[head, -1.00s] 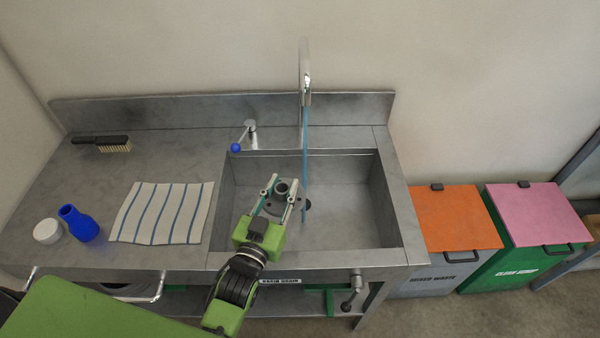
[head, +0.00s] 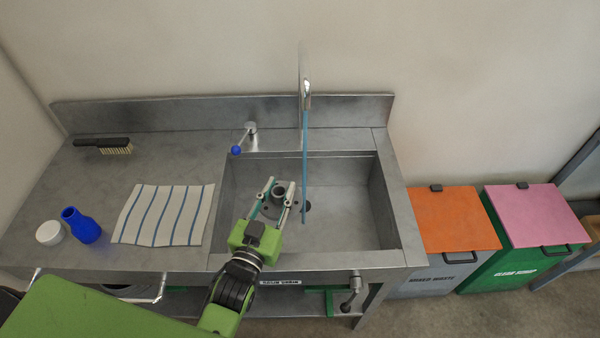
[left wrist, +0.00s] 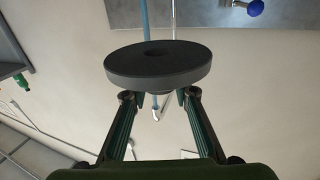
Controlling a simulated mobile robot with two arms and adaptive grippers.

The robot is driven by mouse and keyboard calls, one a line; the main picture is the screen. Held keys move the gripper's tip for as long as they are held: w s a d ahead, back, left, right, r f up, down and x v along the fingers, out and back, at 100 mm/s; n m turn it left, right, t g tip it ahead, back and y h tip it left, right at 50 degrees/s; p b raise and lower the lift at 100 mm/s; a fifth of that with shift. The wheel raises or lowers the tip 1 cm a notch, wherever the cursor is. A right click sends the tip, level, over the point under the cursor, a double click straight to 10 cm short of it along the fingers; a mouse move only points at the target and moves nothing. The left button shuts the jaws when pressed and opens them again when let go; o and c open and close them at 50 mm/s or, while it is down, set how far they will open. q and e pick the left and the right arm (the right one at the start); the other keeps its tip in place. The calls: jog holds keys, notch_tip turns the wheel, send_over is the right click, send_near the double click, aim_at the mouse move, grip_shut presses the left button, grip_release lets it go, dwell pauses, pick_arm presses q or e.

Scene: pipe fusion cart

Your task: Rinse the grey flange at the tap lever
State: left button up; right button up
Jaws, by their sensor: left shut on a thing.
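The grey flange (head: 278,191) is over the sink basin, between the fingertips of my left gripper (head: 274,190), which is shut on it. In the left wrist view the flange (left wrist: 158,66) shows as a broad disc with a central hole, its hub between the fingers (left wrist: 155,98). A blue water stream (head: 305,160) falls from the tap spout (head: 307,95) into the basin, just right of the flange. The tap lever (head: 244,140) with its blue knob stands behind the sink's left rear corner. My right gripper is not in view.
The sink (head: 352,225) has raised walls around the flange. An orange-lidded bin (head: 459,220) and a pink-lidded bin (head: 537,214) stand right.

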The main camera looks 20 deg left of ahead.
pick_arm(q)
jog(key=s+r+p, duration=0.1)
jog(key=s+a+r+p, duration=0.1)
jog(key=s+r+p, duration=0.1)
jog(key=shift+a, duration=0.2)
jog(key=shift+s+a+r, duration=0.1)
jog(key=shift+s+r, duration=0.05)
jog(key=shift+s, duration=0.2)
